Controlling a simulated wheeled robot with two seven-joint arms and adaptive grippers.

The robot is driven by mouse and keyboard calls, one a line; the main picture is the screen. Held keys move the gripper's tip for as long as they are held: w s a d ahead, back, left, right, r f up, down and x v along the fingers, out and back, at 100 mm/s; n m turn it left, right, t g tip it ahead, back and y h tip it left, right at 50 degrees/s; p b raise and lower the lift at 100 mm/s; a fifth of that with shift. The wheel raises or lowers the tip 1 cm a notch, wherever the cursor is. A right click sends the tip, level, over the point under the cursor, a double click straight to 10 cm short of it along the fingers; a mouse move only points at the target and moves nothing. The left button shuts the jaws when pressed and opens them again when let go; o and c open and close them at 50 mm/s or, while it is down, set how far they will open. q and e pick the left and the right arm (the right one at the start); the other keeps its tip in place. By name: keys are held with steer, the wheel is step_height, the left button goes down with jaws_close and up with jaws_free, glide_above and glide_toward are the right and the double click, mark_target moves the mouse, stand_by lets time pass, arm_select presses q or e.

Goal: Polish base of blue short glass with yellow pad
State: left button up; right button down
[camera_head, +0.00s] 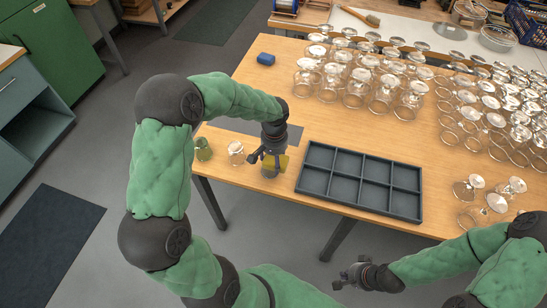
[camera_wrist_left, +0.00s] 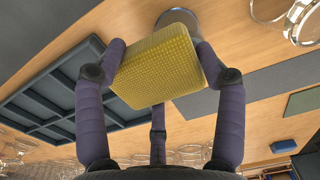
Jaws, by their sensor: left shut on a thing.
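My left gripper (camera_head: 268,157) is shut on the yellow pad (camera_head: 283,163), near the table's front edge. In the left wrist view the yellow pad (camera_wrist_left: 160,66), square with a textured face, sits between the fingers. A bluish round glass (camera_wrist_left: 178,18) shows behind the pad's far edge there, mostly hidden; I take it for the blue short glass. I cannot tell whether pad and glass touch. In the head view the glass is largely hidden by the gripper and pad. My right gripper (camera_head: 353,273) is open and empty, off the table's front edge.
A dark divided tray (camera_head: 361,179) lies right of the left gripper. A green glass (camera_head: 203,149) and a clear glass (camera_head: 236,153) stand to its left. A grey mat (camera_head: 294,134) lies behind. A blue block (camera_head: 265,59) and many clear glasses (camera_head: 356,88) are farther back.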

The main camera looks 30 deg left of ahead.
arm_select(q)
steer(key=shift+r+p, duration=1.9)
steer(key=shift+r, duration=1.05)
steer(key=shift+r, duration=0.1)
steer(key=shift+r+p, duration=1.1)
steer(key=shift+r, duration=0.35)
steer(key=shift+f, duration=0.1)
